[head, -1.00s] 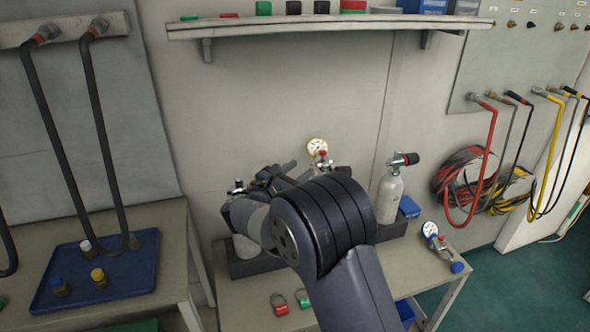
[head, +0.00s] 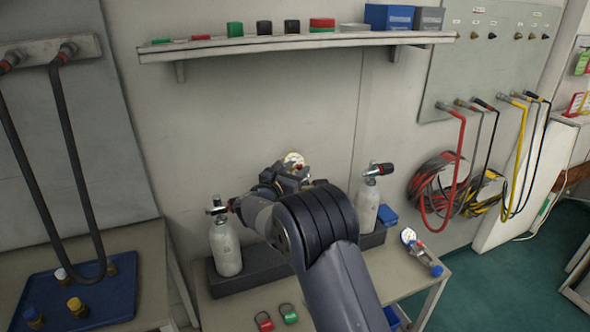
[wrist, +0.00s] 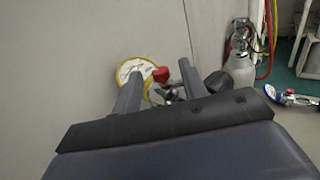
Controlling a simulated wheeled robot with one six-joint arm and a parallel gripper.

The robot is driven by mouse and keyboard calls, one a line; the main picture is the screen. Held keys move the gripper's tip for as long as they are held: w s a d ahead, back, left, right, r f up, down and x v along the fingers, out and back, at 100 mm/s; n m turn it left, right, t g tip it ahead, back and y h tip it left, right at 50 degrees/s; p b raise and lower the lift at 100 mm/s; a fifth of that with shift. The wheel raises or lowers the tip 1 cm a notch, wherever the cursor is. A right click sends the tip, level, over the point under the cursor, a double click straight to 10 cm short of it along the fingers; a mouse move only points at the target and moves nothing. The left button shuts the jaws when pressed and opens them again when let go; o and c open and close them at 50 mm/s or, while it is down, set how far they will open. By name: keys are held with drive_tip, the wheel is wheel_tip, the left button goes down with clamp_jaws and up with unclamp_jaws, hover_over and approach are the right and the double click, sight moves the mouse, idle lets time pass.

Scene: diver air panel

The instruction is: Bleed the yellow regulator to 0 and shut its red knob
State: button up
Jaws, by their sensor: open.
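The yellow regulator has a white gauge with a yellow rim (head: 293,158); most of its body is hidden behind my gripper in the head view. In the wrist view the gauge (wrist: 137,71) lies tilted behind the left finger. The red knob (wrist: 161,75) shows in the wrist view between my fingers, with metal parts of the regulator just below it. I cannot tell whether the fingers touch the knob. My gripper (wrist: 160,68) is open around the knob as seen from the wrist; in the head view it (head: 290,174) covers the middle cylinder position. The needle is unreadable.
Cylinders stand left (head: 225,249) and right (head: 367,205) of my gripper in a dark rack (head: 243,281). A regulator with a blue-rimmed gauge (head: 409,236) lies at the bench's right. Red and green tags (head: 264,321) lie in front. A shelf (head: 300,42) hangs above.

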clamp_jaws()
idle(0.4)
drive_tip(key=shift+r+h, duration=0.1)
drive_tip(key=shift+h, duration=0.2)
drive_tip(key=shift+w+a+m+g+h+p, duration=0.2)
drive_tip(key=shift+m+g+h+p, duration=0.35)
drive_tip(key=shift+m+g+h, duration=0.2)
drive_tip(key=shift+a+m+g+h+p, duration=0.1)
drive_tip(key=shift+m+g+h+p, duration=0.45)
drive_tip(key=shift+m+g+h, duration=0.55)
unclamp_jaws()
